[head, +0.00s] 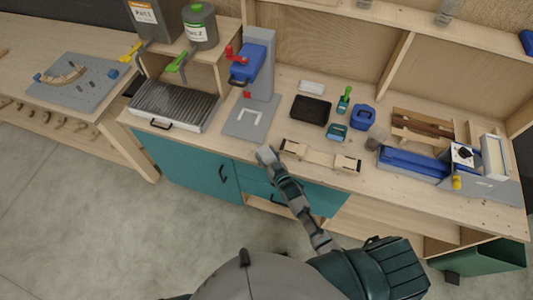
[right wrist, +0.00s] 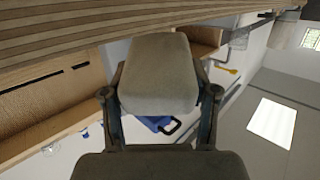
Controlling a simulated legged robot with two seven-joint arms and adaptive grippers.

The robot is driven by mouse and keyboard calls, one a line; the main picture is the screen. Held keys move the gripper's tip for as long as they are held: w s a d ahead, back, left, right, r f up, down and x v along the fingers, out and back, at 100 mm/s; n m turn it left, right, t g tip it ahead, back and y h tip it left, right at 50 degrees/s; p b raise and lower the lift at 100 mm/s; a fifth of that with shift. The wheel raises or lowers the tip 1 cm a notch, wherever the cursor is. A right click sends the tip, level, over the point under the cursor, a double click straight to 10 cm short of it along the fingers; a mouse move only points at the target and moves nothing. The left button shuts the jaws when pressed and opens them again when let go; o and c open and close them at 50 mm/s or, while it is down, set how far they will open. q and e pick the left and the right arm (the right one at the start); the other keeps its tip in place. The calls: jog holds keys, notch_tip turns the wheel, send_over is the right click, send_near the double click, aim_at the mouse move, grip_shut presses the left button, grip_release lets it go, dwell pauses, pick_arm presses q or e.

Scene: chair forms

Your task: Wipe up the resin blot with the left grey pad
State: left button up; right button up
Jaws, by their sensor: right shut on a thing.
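My right gripper (head: 270,160) is at the front edge of the workbench, in front of the grey press base. It is shut on a grey pad (head: 265,154). In the right wrist view the pad (right wrist: 158,75) is a rounded block between the two dark fingers. A small grey-brown block (head: 373,143), perhaps another pad, stands on the bench left of the long blue piece. I cannot make out the resin blot in either view. My left gripper does not show.
The grey press (head: 252,116) with a blue head stands behind the gripper. A black tray (head: 310,109), a wooden jig (head: 320,157) and a blue container (head: 362,118) lie to its right. A grilled tray (head: 174,103) is at left. The bench front edge lies near the gripper.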

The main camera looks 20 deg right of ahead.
notch_tip(320, 180, up, 4)
jog(key=p, duration=0.2)
jog(key=shift+f+p, duration=0.25)
jog(key=shift+p, duration=0.05)
jog(key=shift+r+b, duration=0.25)
jog(key=shift+b, duration=0.05)
jog(key=shift+r, duration=0.85)
jog(key=shift+r, duration=0.1)
jog(key=shift+r, duration=1.45)
